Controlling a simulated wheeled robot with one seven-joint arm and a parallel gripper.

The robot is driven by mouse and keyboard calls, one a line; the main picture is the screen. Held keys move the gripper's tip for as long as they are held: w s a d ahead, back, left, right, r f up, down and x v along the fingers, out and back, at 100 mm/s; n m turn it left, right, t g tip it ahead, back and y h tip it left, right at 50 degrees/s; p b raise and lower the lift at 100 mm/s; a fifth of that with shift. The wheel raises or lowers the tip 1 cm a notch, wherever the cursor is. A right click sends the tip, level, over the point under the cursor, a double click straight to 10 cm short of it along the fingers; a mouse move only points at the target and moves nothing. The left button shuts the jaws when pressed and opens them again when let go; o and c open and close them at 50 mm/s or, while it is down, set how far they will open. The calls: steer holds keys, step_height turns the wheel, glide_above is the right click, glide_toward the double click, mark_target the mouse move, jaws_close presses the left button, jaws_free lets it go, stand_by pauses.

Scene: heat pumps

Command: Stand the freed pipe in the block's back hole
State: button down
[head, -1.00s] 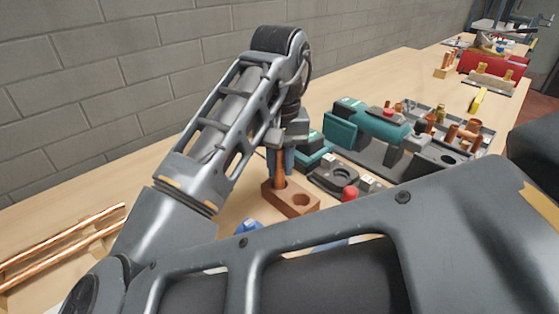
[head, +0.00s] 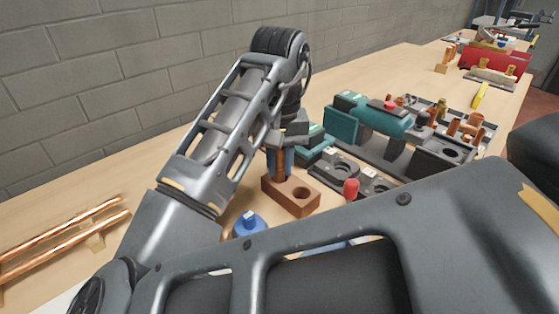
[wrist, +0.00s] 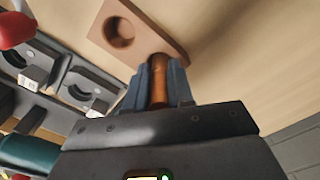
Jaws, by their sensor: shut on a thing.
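My gripper (head: 280,160) is shut on a copper pipe (head: 280,167), which is close to upright. The brown block (head: 290,206) lies on the bench right below it. The pipe's lower end meets the block at its back end, where the back hole is covered from view; I cannot tell how deep the pipe sits. The block's other hole (head: 300,193) is empty. In the wrist view the pipe (wrist: 158,82) is between the blue-grey fingers, and the block (wrist: 150,38) with its empty hole (wrist: 119,31) is just beyond them.
Dark fixtures with a red knob (head: 351,188) stand close to the block's right. A teal machine (head: 375,118) and a tray of copper fittings (head: 470,135) are behind. A blue-topped item (head: 249,224) stands in front. Long copper pipes (head: 65,238) lie at left.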

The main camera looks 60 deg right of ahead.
steer(key=shift+f+b, duration=0.35)
steer(key=shift+f, duration=0.2)
steer(key=c, duration=0.9)
jaws_free()
steer(key=shift+r+p, duration=0.8)
steer(key=shift+r, duration=3.15)
